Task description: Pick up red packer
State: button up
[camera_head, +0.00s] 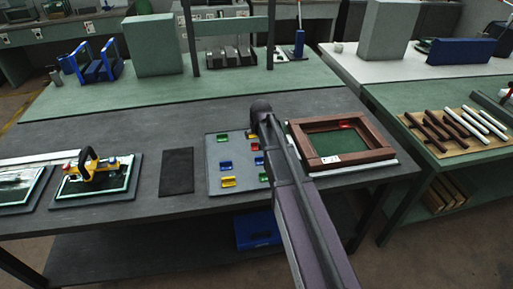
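A small red packer (256,147) lies on a grey tray (213,190) near the middle of the dark workbench. It is at the tray's right side, close to my arm, which hides part of the tray. Another small red piece (347,126) shows at the far inner edge of the brown frame (299,146). My arm reaches up from the bottom edge and ends in a dark rounded joint over the tray's far right corner. My gripper does not show.
The brown frame with a green inside lies right of my arm. A dark mat (177,172) and a yellow-handled tool (92,168) on a pad are to the left. Brown and white bars (440,130) lie on the right bench. A blue bin (258,230) is on the shelf below.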

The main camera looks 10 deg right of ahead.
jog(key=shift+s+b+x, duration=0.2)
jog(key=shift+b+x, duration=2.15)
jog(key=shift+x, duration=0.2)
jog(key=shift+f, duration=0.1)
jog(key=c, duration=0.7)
